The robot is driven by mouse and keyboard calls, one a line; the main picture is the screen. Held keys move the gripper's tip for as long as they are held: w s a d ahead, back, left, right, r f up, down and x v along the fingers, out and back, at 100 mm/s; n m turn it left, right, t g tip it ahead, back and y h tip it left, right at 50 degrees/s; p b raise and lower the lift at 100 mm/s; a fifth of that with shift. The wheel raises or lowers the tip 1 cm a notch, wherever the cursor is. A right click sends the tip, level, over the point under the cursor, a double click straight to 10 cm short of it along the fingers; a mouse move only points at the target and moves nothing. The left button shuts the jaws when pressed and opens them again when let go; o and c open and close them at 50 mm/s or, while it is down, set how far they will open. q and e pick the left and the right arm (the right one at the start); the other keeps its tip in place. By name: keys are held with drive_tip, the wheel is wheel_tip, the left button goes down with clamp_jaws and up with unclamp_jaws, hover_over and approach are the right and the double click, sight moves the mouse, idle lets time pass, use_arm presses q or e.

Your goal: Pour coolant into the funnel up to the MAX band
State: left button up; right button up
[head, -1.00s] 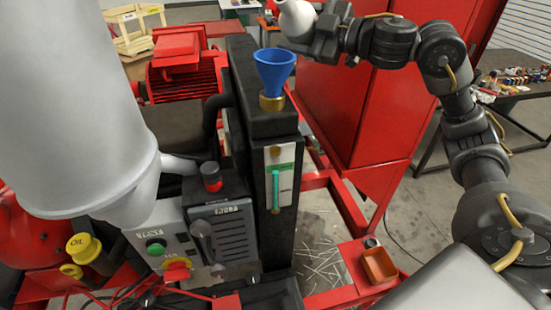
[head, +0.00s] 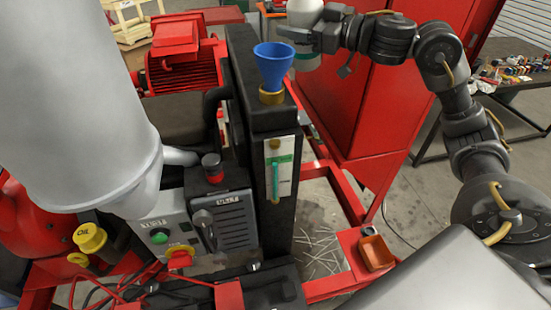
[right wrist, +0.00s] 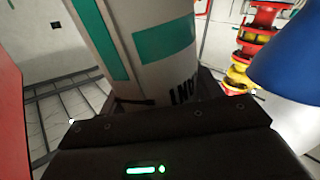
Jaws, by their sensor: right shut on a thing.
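The blue funnel (head: 273,65) sits upright in a brass neck (head: 271,97) on top of the black tank (head: 265,120). On the tank's front, a sight gauge (head: 275,182) shows a teal column, with a green band at its upper part. My right gripper (head: 317,36) is shut on the white coolant bottle (head: 305,13), just behind and right of the funnel. The bottle looks near upright, its top cut off by the frame. In the right wrist view the bottle (right wrist: 150,60) shows teal label patches and partial lettering, with the funnel (right wrist: 292,55) at right. My left gripper is out of view.
A red cabinet (head: 350,90) stands close behind my right arm. A red motor (head: 180,60) is left of the tank. A control box (head: 225,225) with buttons and a yellow OIL cap (head: 89,238) are in front.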

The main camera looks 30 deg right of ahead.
drive_tip(key=shift+r+m, duration=0.1)
drive_tip(key=shift+m, duration=0.2)
drive_tip(key=shift+s+a+m, duration=0.1)
drive_tip(key=shift+a+m, duration=0.1)
drive_tip(key=shift+m, duration=0.9)
drive_tip(key=shift+n, duration=0.3)
drive_tip(key=n, duration=0.4)
drive_tip(key=shift+s+a+n, duration=0.15)
drive_tip(key=shift+a+n, duration=0.05)
drive_tip(key=shift+n, duration=0.2)
drive_tip(key=shift+s+a+f+n, duration=0.15)
drive_tip(key=shift+a+f+n, duration=0.15)
drive_tip(key=shift+n, duration=0.6)
drive_tip(key=shift+s+a+f+n+b, duration=0.15)
drive_tip(key=shift+n+b, duration=0.25)
drive_tip(key=shift+b, duration=0.2)
drive_tip(key=shift+r+n, duration=0.3)
